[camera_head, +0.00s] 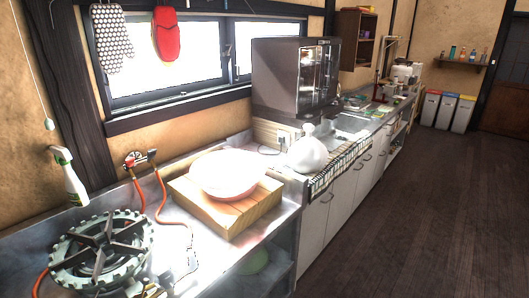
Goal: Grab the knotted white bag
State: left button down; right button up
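The knotted white bag (306,152) sits on the counter near the middle of the camera_head view. It is round and bulging, with its tied top pointing up. It stands at the near end of the sink unit, beside a striped edge and in front of the dark glass-front cabinet. Neither of my grippers is in view, so nothing is seen touching the bag.
A large pale bowl (226,174) on a wooden block (229,212) stands left of the bag. A gas burner (101,249) with orange hoses and a spray bottle (69,178) are at the left. A dark cabinet (280,78) stands behind. The wooden floor (420,210) at right is clear.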

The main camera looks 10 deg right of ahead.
aim_at(309, 154)
jog(key=i+l+u, duration=0.2)
jog(key=l+u, duration=0.25)
jog(key=i+l+u, duration=0.2)
jog(key=l, duration=0.15)
jog(key=l+u, duration=0.3)
jog(key=l, duration=0.6)
jog(key=i+l, duration=0.1)
jog(key=l, duration=0.6)
jog(key=i+l+u, duration=0.1)
jog(key=l, duration=0.55)
jog(key=i+l, duration=0.1)
jog(key=l, duration=0.6)
jog(key=i+l, duration=0.1)
jog(key=l, duration=0.6)
jog(key=u, duration=0.05)
